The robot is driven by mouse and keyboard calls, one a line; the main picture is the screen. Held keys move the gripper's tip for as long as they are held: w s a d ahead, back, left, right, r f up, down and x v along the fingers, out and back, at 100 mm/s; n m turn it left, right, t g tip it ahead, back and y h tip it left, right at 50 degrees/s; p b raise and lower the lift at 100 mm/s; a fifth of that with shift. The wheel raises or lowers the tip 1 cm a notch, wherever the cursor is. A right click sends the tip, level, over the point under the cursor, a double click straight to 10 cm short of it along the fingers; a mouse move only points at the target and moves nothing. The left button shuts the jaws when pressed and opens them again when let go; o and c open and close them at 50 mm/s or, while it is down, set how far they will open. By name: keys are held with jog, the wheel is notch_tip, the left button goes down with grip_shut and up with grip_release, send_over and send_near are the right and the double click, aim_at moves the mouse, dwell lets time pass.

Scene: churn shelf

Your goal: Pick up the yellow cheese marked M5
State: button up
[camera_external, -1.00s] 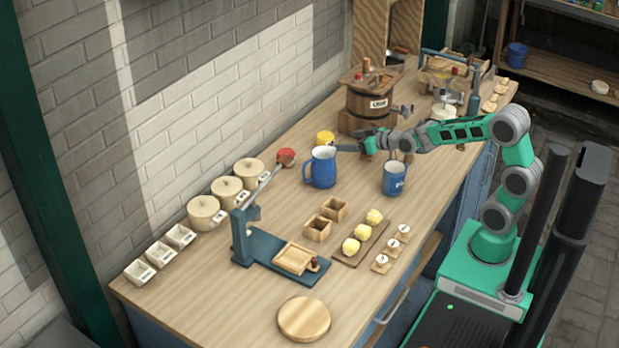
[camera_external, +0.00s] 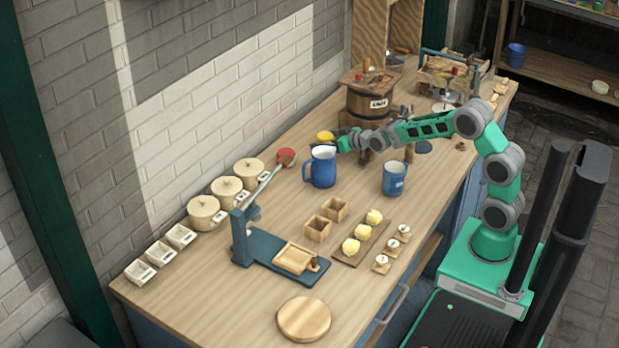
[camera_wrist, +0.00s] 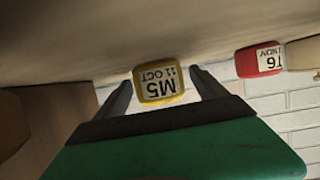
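The yellow cheese (camera_external: 325,137) stands on the bench, behind the blue jug and left of the wooden churn. In the wrist view the yellow cheese (camera_wrist: 158,90) carries a label reading M5, 11 OCT, which appears upside down. My gripper (camera_wrist: 160,78) is open, with one dark finger on each side of the cheese. A narrow gap shows between each fingertip and the cheese. In the external view my gripper (camera_external: 341,143) is at the right side of the cheese, and its fingers are partly hidden by the jug.
A red cheese marked T6 (camera_wrist: 262,61) stands to one side; it also shows in the external view (camera_external: 286,155). The blue jug (camera_external: 320,168) is close in front of my gripper. The wooden churn (camera_external: 368,104) and a blue mug (camera_external: 394,180) stand to the right.

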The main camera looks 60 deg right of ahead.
jog(key=c, duration=1.5)
